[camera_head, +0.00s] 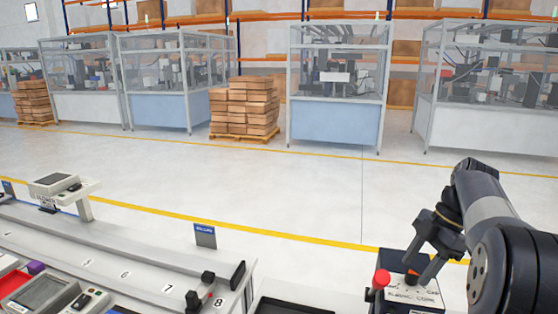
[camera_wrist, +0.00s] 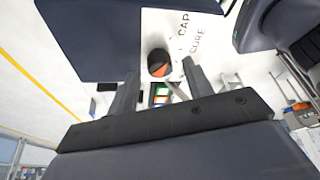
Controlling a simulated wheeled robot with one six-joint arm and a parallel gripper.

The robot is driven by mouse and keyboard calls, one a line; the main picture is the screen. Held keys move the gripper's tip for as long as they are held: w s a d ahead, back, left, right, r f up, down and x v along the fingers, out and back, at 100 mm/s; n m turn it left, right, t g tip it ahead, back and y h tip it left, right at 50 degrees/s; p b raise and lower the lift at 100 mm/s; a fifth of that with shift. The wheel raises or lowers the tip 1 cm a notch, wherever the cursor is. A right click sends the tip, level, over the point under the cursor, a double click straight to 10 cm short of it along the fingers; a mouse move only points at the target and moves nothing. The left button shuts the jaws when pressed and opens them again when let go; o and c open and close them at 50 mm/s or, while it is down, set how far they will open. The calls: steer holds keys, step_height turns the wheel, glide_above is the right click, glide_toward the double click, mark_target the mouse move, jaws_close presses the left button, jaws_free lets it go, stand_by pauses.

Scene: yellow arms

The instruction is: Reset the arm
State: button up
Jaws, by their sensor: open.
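My gripper (camera_head: 424,272) is at the lower right of the head view, pointing down over a dark blue box with a light labelled top (camera_head: 396,292). In the wrist view my gripper (camera_wrist: 160,68) shows two dark fingers spread apart. A round black and orange knob (camera_wrist: 159,63) on the box's white face (camera_wrist: 180,22) lies between or just beyond the fingertips. I cannot tell whether the fingers touch it.
A red-topped post (camera_head: 378,278) stands just left of the box. A long grey bench (camera_head: 120,262) with numbered places runs across the lower left, with a small blue sign (camera_head: 205,236) behind it. Machine enclosures (camera_head: 336,85) and stacked cartons (camera_head: 245,107) stand far off across open floor.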

steer(key=shift+a+f, duration=0.25)
steer(key=shift+f, duration=0.4)
